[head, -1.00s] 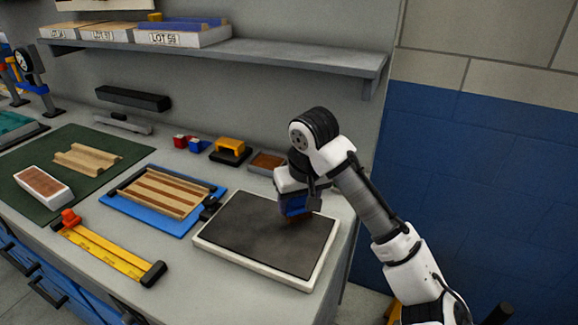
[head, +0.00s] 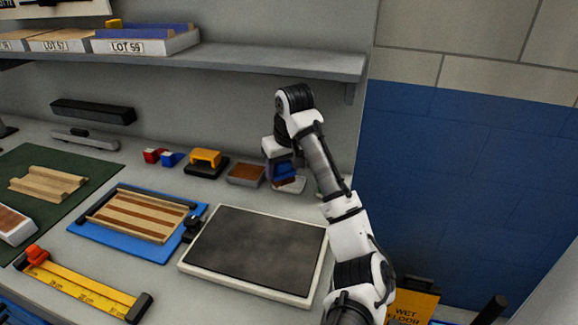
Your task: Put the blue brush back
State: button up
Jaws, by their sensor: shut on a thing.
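The blue brush (head: 285,171) is in my gripper (head: 283,160) at the back of the bench, to the right of a grey-rimmed tray with brown contents (head: 245,174). My gripper points down and is shut on it. A small pale base or dish (head: 291,186) shows just under the brush. I cannot tell whether the brush touches it. The fingertips are mostly hidden by the arm and the brush.
A dark slab with a white rim (head: 255,250) lies in front. A yellow block on a black base (head: 206,163) stands left of the tray. A shelf (head: 250,60) overhangs the back. A blue board with striped wood (head: 137,220) lies left.

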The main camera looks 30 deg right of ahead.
aim_at(289, 164)
jog(key=w+d, duration=0.1)
jog(key=w+d+p, duration=0.1)
jog(key=w+d, duration=0.1)
jog(key=shift+w+d+r, duration=0.1)
jog(key=shift+d+r, duration=0.05)
jog(key=shift+d, duration=0.15)
jog(key=shift+s+p+x, duration=0.2)
jog(key=shift+p+x, duration=0.15)
jog(key=shift+x, duration=0.55)
jog(key=shift+s+p+x, duration=0.15)
jog(key=shift+p+x, duration=0.15)
jog(key=shift+x, duration=0.6)
jog(key=o, duration=0.9)
jog(key=shift+f, duration=0.2)
jog(key=shift+s+r, duration=0.1)
jog(key=shift+r, duration=0.4)
jog(key=shift+s+r+b, duration=0.65)
jog(key=shift+s+r, duration=0.05)
jog(key=shift+r, duration=0.2)
jog(key=s, duration=0.3)
jog(key=s+b, duration=0.1)
jog(key=s, duration=0.3)
jog(key=s+b, duration=0.1)
jog(key=s, duration=0.3)
jog(key=shift+s+a+r, duration=0.15)
jog(key=shift+a+r, duration=0.05)
jog(key=shift+a, duration=0.15)
